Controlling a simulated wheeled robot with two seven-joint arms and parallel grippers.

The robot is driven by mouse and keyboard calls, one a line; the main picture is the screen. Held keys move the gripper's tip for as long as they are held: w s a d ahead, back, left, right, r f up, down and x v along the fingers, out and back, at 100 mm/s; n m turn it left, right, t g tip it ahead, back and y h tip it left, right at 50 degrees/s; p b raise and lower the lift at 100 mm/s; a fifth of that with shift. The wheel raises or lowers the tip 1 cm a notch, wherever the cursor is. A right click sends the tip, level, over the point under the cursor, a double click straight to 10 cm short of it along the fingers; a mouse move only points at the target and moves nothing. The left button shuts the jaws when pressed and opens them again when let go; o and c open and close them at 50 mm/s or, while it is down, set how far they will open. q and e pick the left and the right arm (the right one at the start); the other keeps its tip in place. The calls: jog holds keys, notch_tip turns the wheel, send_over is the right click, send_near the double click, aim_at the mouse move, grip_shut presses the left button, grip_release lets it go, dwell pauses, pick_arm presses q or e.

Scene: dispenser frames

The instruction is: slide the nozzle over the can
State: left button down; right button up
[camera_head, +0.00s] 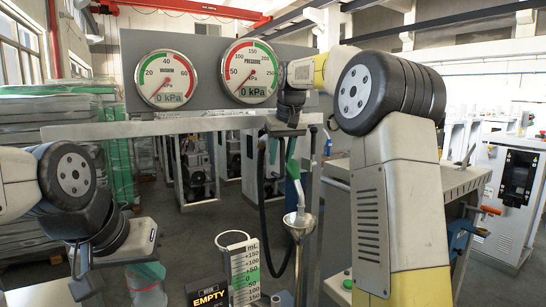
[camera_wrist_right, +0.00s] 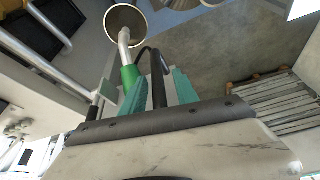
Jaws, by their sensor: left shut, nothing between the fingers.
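The nozzle (camera_head: 292,169) has a green handle and a silver spout pointing down. It hangs from my right gripper (camera_head: 284,150), whose teal fingers close around its upper part. In the right wrist view the green handle (camera_wrist_right: 130,76) shows beside the teal fingers (camera_wrist_right: 158,92). The spout end is at the mouth of a metal funnel (camera_head: 300,226); I cannot tell whether it is inside or just above. The can (camera_head: 232,239), an open metal cylinder behind a mL scale, stands left of the funnel. My left gripper (camera_head: 148,271) is shut and empty at lower left.
A black hose (camera_head: 264,215) loops down from the nozzle, between can and funnel. A display (camera_head: 207,293) reading EMPTY stands in front of the can. Two gauges (camera_head: 165,80) reading 0 kPa are on the panel behind. A workbench (camera_head: 455,180) stands to the right.

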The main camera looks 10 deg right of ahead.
grip_shut()
dwell(1.4)
